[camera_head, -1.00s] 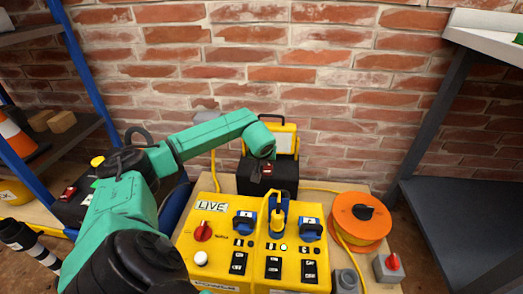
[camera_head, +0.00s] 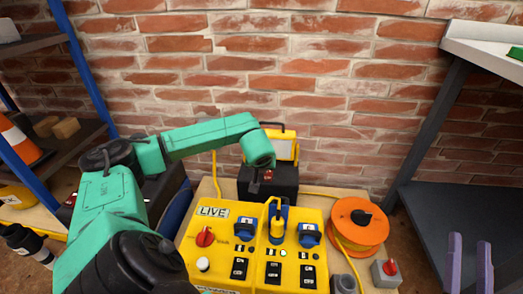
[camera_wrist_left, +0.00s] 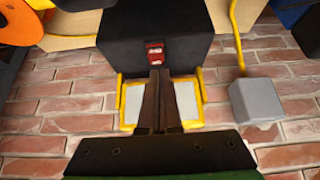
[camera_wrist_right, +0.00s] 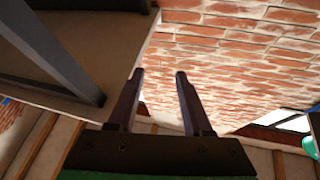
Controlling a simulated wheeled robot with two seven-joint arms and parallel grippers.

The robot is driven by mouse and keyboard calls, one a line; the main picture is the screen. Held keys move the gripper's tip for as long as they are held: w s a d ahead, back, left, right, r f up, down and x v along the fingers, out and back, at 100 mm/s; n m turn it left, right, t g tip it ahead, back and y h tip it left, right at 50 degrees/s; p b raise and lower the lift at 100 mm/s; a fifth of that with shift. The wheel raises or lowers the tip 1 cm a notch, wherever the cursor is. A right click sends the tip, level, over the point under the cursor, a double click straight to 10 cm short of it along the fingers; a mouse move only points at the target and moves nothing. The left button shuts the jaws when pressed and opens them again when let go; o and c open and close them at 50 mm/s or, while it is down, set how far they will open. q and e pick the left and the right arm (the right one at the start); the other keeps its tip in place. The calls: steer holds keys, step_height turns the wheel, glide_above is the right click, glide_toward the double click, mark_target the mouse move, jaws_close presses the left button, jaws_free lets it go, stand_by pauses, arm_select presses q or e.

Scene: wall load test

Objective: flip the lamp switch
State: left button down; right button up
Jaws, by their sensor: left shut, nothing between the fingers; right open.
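The work lamp (camera_head: 284,149) has a yellow frame and a pale panel. It stands at the wall by a black box (camera_head: 284,180), behind the yellow console. The red lamp switch (camera_wrist_left: 154,49) is on the black box's face in the left wrist view. My left gripper (camera_wrist_left: 159,73) is shut and empty, its tips at or just short of the switch's lower edge. I cannot tell whether they touch. In the head view my left arm's end hides part of the lamp. My right gripper (camera_head: 468,255) is open and empty at the lower right; it also shows in the right wrist view (camera_wrist_right: 158,75).
The yellow console (camera_head: 226,229) with switches, a blue plug and a LIVE label fills the bench front. An orange cable reel (camera_head: 345,213) and a grey box with a red knob (camera_head: 386,271) stand right of it. A dark shelf (camera_head: 470,215) is at right.

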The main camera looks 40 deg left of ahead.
arm_select(q)
steer(key=s+d+r+p, duration=0.1)
steer(key=s, duration=0.1)
steer(key=s+d+r+p, duration=0.1)
steer(key=d+r, duration=0.1)
steer(key=shift+s, duration=0.35)
arm_select(e)
steer(key=s+a+f+g, duration=0.1)
steer(key=s+f+g, duration=0.2)
steer(key=f, duration=0.7)
steer(key=s+f+m+g+h, duration=0.1)
steer(key=s+f+g, duration=0.2)
steer(key=f, duration=0.7)
steer(key=shift+s+a+f+g+h, duration=0.3)
steer(key=shift+s+a+f+g, duration=0.1)
steer(key=shift+s, duration=0.2)
